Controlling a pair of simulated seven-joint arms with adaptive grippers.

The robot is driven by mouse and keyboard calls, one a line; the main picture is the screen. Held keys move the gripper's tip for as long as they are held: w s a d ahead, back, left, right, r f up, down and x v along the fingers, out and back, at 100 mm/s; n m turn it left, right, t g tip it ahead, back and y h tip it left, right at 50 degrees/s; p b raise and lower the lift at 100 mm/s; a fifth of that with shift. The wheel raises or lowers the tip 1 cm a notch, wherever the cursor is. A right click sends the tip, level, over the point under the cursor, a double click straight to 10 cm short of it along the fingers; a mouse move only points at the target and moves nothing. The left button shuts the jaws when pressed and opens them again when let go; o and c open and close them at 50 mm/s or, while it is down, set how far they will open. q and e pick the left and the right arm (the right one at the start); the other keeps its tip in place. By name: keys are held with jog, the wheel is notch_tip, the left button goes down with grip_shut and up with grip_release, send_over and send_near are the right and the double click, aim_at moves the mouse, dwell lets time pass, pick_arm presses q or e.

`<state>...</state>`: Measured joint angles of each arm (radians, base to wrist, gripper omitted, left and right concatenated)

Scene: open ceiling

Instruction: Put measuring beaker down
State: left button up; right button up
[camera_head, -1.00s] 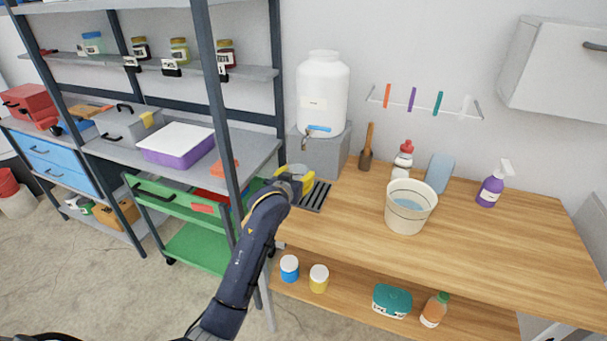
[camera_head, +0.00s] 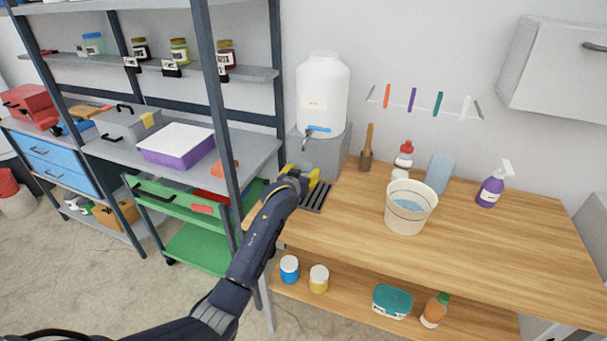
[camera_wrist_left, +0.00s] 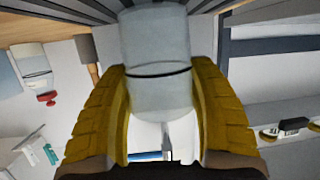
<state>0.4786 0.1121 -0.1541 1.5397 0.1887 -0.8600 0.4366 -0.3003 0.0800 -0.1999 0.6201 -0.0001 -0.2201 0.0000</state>
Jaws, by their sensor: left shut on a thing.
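The measuring beaker (camera_wrist_left: 157,60) is a translucent grey cylinder with a dark line around it, seen in the left wrist view between two yellow fingers. My left gripper (camera_wrist_left: 160,95) is shut on it, with one finger on each side. In the head view, my left gripper (camera_head: 304,180) is above the left end of the wooden counter, by the dark slatted grate (camera_head: 316,197) and below the tap of the white tank (camera_head: 322,92). There the beaker is mostly hidden by the gripper, and I cannot tell whether it touches the grate. My right gripper is not in view.
A grey block (camera_head: 325,155) carries the tank. A white bucket (camera_head: 410,207), a red-capped bottle (camera_head: 403,155) and a purple spray bottle (camera_head: 491,190) stand on the wooden counter (camera_head: 500,245). A shelf post (camera_head: 230,165) rises left of the gripper. The counter's right part is clear.

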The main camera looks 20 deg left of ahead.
pick_arm(q)
jog(key=shift+f, duration=0.1)
jog(key=o, duration=0.9)
jog(key=shift+o, duration=0.2)
jog(key=v, duration=1.2)
